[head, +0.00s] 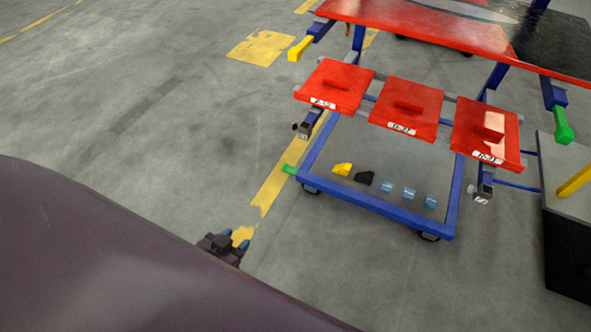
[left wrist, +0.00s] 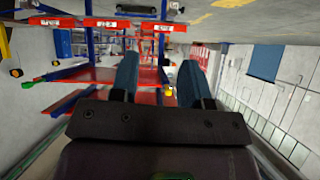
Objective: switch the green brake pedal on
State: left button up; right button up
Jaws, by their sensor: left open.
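The green brake pedal (head: 289,169) is a small green tab at the left front corner of the cart's blue lower frame (head: 380,206). I cannot tell from here whether it is up or pressed. My left gripper (head: 235,242) is low over the floor, left of and nearer than the pedal, apart from it. Its two blue fingers also show in the left wrist view (left wrist: 157,74), spread with nothing between them. A small green part (left wrist: 27,85) shows at the left of that view; I cannot tell if it is the pedal. My right gripper is not in view.
Red trays (head: 407,106) hang above the lower frame. A green handle (head: 563,127) is on the cart's right and a yellow one (head: 300,48) on its left. A dark cabinet (head: 569,245) stands at the right. The floor left of the cart is clear.

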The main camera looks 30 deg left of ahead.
aim_at(288, 169)
jog(key=i+j+z, duration=0.2)
jog(key=j, duration=0.25)
jog(key=i+j+z, duration=0.15)
jog(key=j, duration=0.3)
jog(key=i+j+z, duration=0.2)
jog(key=j, duration=0.3)
jog(key=i+j+z, duration=0.15)
jog(key=j, duration=0.35)
jog(key=i+j+z, duration=0.2)
jog(key=j, duration=0.35)
jog(key=j+z, duration=0.15)
jog(key=j, duration=0.4)
